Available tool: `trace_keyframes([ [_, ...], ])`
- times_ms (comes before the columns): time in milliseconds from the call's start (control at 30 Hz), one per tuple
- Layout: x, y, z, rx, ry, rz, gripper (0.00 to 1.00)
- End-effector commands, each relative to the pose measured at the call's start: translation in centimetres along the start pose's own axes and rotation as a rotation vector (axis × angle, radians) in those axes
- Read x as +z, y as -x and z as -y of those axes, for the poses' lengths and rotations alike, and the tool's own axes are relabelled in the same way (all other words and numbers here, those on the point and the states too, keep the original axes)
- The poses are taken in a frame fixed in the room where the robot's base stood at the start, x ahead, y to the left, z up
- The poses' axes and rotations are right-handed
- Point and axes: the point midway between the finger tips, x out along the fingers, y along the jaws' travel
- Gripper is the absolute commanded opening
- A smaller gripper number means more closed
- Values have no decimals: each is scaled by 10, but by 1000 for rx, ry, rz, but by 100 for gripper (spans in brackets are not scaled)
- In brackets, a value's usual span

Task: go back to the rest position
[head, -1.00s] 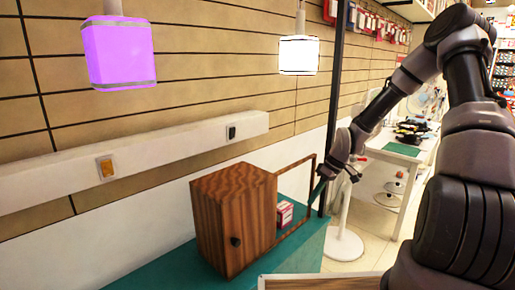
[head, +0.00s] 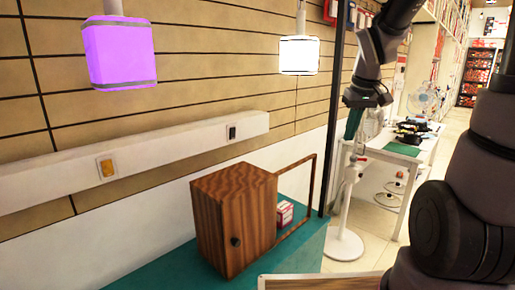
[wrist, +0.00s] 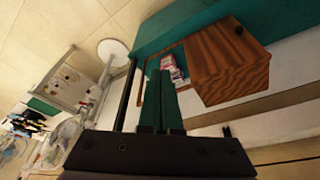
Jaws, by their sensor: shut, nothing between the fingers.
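My gripper (head: 353,124) points downward at the right of the head view, in front of the white table area and above the right end of the teal counter. In the wrist view its green fingers (wrist: 160,92) are together with nothing between them. My gripper is apart from the wooden cabinet (head: 232,215) and from the thin brown frame (head: 314,185) beside it. Both also show at the upper right of the wrist view.
A red-and-white box (head: 285,213) stands beside the cabinet on the teal counter (head: 310,250). A dark vertical post (head: 335,110) and a white stand (head: 345,243) are near my gripper. Purple (head: 122,52) and white (head: 299,55) lamps hang left. A cluttered white table (head: 425,150) is behind.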

Motion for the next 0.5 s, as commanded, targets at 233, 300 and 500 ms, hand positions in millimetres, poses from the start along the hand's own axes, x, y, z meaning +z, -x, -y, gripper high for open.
trace_keyframes([
  [233,39,87,11,-26,-248,-168,0],
  [300,52,106,14,-54,-314,-211,0],
  [500,82,140,22,-141,-450,-290,0],
])
